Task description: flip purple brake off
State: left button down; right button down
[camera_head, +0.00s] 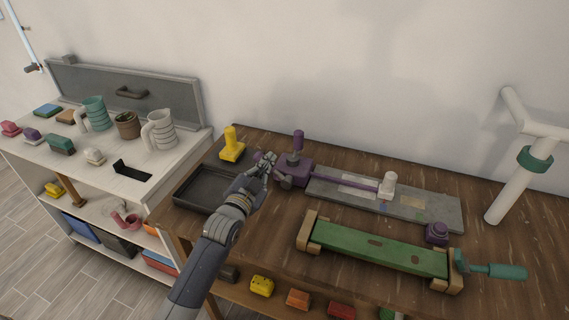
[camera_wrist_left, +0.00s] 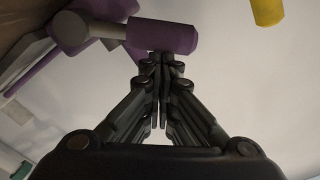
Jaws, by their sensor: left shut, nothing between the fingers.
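In the left wrist view the purple handle (camera_wrist_left: 162,36) lies across the picture, joined by a grey rod to a grey pivot (camera_wrist_left: 69,32). My left gripper (camera_head: 268,158) is just left of the brake. It is shut and empty, and its closed fingertips (camera_wrist_left: 164,58) appear at the handle's edge in the left wrist view. I cannot tell whether they touch it. My right gripper is not in view.
A yellow upright block (camera_head: 231,146) stands behind my left gripper, and a dark tray (camera_head: 187,192) lies left of it. A white knob (camera_head: 388,184) on the grey plate (camera_head: 430,207), a green beam (camera_head: 375,247) and a purple knob (camera_head: 437,232) are to the right.

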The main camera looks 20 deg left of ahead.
pick_arm(q)
jog(key=shift+a+f+n, duration=0.7)
jog(key=shift+a+n, duration=0.15)
jog(key=shift+n, duration=0.35)
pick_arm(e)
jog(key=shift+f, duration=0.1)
